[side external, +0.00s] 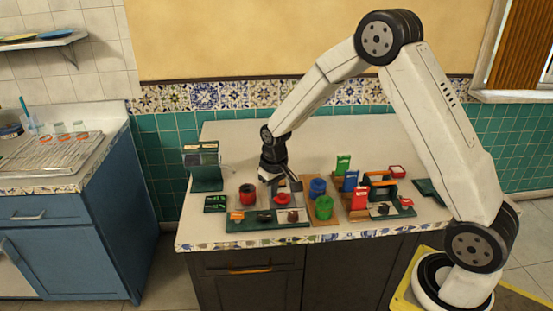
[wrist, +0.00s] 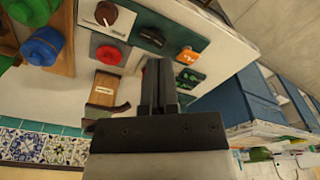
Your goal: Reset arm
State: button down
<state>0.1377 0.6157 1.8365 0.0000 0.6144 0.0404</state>
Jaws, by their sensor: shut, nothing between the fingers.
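A small dark brown pot-like piece (side external: 293,215) sits on the tray's right part; a brown piece on a white card also shows in the wrist view (wrist: 106,13). A red round piece (wrist: 109,54) lies near it. A wooden block with a white label (wrist: 103,88) is beside the fingers in the wrist view. I cannot make out a samovar for certain.
Blue (side external: 317,187) and green (side external: 323,207) jars stand right of the tray. A dark green stand (side external: 204,168) is at the back left. More coloured boxes crowd the right. The worktop's back strip is clear.

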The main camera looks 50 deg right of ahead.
jog(key=s+a+r+n+t, duration=0.1)
jog(key=s+a+r, duration=0.1)
jog(key=s, duration=0.6)
jog(key=s+a+r+n, duration=0.1)
jog(key=s+a+r, duration=0.2)
jog(key=s, duration=0.6)
jog(key=shift+s+a+r+t, duration=0.25)
jog(key=shift+a+t, duration=0.15)
jog(key=shift+a, duration=0.25)
